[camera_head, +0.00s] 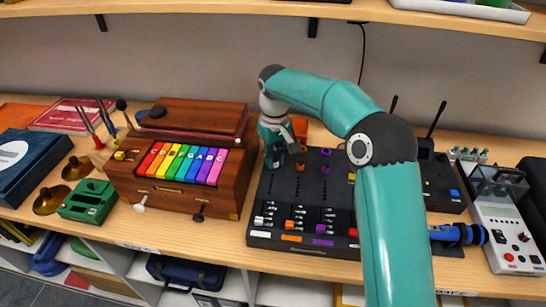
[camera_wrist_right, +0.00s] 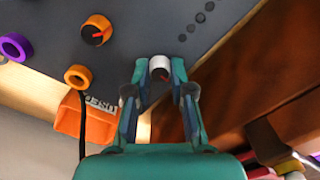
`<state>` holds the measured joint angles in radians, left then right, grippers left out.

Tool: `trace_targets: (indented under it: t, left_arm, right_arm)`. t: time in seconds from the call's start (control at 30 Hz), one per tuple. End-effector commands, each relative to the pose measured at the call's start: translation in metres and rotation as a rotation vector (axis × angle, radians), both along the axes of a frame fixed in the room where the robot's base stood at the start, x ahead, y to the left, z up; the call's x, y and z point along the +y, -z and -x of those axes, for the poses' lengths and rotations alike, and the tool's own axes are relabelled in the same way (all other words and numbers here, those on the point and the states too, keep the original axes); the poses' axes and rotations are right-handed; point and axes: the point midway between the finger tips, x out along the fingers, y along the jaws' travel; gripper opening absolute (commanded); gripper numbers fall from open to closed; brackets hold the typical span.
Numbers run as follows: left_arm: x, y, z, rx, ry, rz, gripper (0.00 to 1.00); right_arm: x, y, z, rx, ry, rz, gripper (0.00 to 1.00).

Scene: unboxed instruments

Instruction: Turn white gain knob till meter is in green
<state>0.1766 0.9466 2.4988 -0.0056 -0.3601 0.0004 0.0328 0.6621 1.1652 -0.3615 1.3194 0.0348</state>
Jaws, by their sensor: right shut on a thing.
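The black mixer panel (camera_head: 283,194) lies on the wooden bench in the head view. My right gripper (camera_head: 274,160) points down over its far left corner, and the fingers hide most of what is there. In the right wrist view the white knob (camera_wrist_right: 159,64) sits between the fingertips of my right gripper (camera_wrist_right: 160,80), which is shut on it. A short red mark shows on the knob's near side. A row of dark round dots (camera_wrist_right: 198,18) runs along the panel beside it; none looks lit. I cannot make out a green meter reading. My left gripper is not in view.
An orange knob (camera_wrist_right: 96,30) with a red pointer is on the panel near the white knob. An orange box (camera_wrist_right: 75,118) and a black cable stand behind the panel. A wooden instrument with coloured keys (camera_head: 176,200) stands close on the left. A shelf (camera_head: 240,6) runs above.

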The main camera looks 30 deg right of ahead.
Motion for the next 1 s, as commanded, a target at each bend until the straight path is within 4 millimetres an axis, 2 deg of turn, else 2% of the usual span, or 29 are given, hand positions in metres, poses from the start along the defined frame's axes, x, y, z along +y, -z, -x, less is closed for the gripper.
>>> trace_targets:
  t: [0.27,0.8,1.0]
  left_arm:
    - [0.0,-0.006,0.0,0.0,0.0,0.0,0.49]
    - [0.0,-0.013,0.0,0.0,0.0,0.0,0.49]
    - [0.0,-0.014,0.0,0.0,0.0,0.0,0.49]
  right_arm:
    - [0.0,-0.001,0.0,0.0,0.153,-0.001,0.0]
    - [0.0,-0.001,-0.001,-0.002,0.588,-0.001,0.0]
    - [0.001,-0.001,-0.001,-0.003,0.689,-0.001,0.0]
